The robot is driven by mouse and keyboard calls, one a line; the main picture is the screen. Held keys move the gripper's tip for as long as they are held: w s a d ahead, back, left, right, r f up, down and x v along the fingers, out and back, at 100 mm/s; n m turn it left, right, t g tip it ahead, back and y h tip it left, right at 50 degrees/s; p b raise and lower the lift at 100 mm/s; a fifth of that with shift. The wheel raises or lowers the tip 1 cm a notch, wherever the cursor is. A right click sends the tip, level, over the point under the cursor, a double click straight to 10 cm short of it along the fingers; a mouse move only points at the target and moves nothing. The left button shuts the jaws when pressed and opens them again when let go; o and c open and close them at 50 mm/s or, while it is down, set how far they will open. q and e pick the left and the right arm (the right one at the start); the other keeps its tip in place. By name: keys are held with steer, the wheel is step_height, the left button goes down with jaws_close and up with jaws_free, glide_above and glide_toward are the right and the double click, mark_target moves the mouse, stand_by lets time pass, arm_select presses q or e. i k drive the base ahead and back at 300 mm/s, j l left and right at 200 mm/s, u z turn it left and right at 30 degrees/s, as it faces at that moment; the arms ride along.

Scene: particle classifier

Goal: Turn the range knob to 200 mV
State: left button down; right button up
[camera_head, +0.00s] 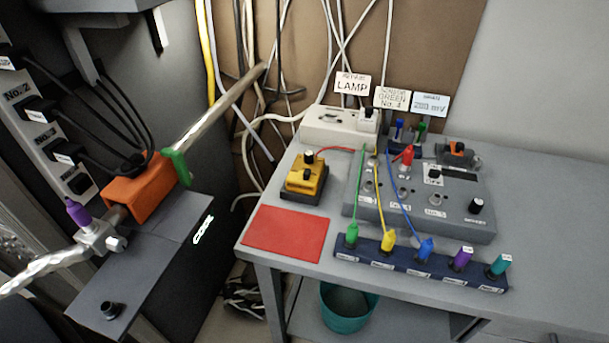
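A card reading "200 mV" (430,104) stands at the back of the grey bench, right of the "LAMP" and "GREEN No. 4" cards. A grey instrument box (465,222) sits on the bench with a black knob (476,205) at its right front. A yellow device (305,181) with a black knob (309,157) on top stands to its left. I cannot tell which knob is the range knob, and the knob markings are too small to read. Neither of my grippers is in view, and nothing is touching either knob.
A dark rack (420,262) with several coloured plugs lies along the bench front, with thin wires rising from some. A red mat (286,233) lies to its left. An orange block (139,190) with a rod stands left. The bench's right is clear.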

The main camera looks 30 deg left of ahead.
mark_target(308, 155)
steer(key=l+u, duration=0.1)
steer(key=u, duration=0.35)
steer(key=k+u, duration=0.1)
steer(key=u, duration=0.35)
steer(key=k+l+u, duration=0.1)
steer(key=u, duration=0.35)
